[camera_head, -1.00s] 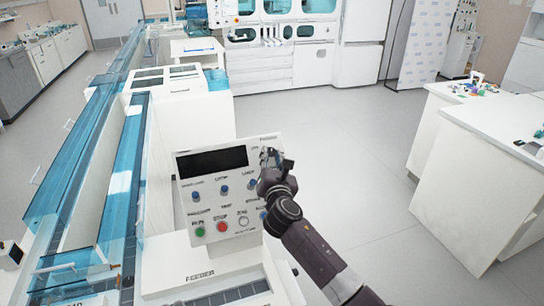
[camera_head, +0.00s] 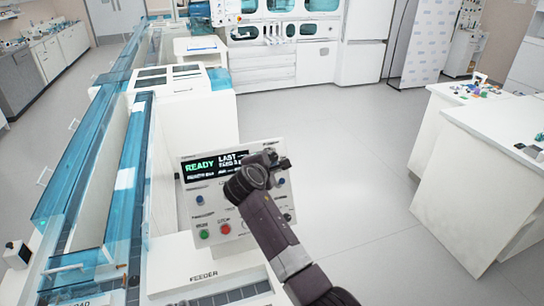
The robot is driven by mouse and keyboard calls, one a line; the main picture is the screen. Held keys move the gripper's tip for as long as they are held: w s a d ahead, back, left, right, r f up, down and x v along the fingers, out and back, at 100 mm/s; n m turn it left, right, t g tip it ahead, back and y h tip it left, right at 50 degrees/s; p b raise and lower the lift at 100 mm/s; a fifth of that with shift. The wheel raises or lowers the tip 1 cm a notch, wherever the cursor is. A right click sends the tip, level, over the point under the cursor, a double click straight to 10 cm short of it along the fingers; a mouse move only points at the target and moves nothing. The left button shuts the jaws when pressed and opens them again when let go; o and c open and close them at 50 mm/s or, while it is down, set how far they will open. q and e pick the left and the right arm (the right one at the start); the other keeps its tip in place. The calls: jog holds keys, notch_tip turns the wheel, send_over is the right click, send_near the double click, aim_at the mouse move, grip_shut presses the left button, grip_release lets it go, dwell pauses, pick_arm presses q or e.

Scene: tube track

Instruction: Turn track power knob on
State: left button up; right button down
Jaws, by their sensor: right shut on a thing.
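The track control panel (camera_head: 192,228) stands tilted on the feeder unit, with a lit display (camera_head: 199,166) showing "READY" in green at its upper left. The power knob is at the panel's upper right, hidden behind my right gripper. My right gripper (camera_head: 280,163) is at that corner, shut on the knob. Its wrist covers the middle of the panel and part of the display. A green button (camera_head: 204,234) and a red button (camera_head: 225,229) show along the bottom. My left gripper is out of view.
The track with blue clear covers (camera_head: 128,150) runs away along the left. A white bench (camera_head: 485,175) stands at the right. The floor (camera_head: 345,160) between is clear. White cabinets and a large machine (camera_head: 275,65) stand at the back.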

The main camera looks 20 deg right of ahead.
jog(key=shift+w+r+m+g+y+p, duration=0.1)
jog(key=shift+m+g+y+p, duration=0.1)
jog(key=shift+m+g+p, duration=0.6)
jog(key=shift+r+m+g+y+p, duration=0.1)
jog(key=shift+m+g+y+p, duration=0.15)
jog(key=shift+m, duration=0.95)
jog(key=c, duration=1.7)
grip_release()
jog(key=shift+o, duration=0.2)
jog(key=v, duration=0.7)
jog(key=shift+a+r, duration=0.1)
jog(key=shift+a, duration=0.05)
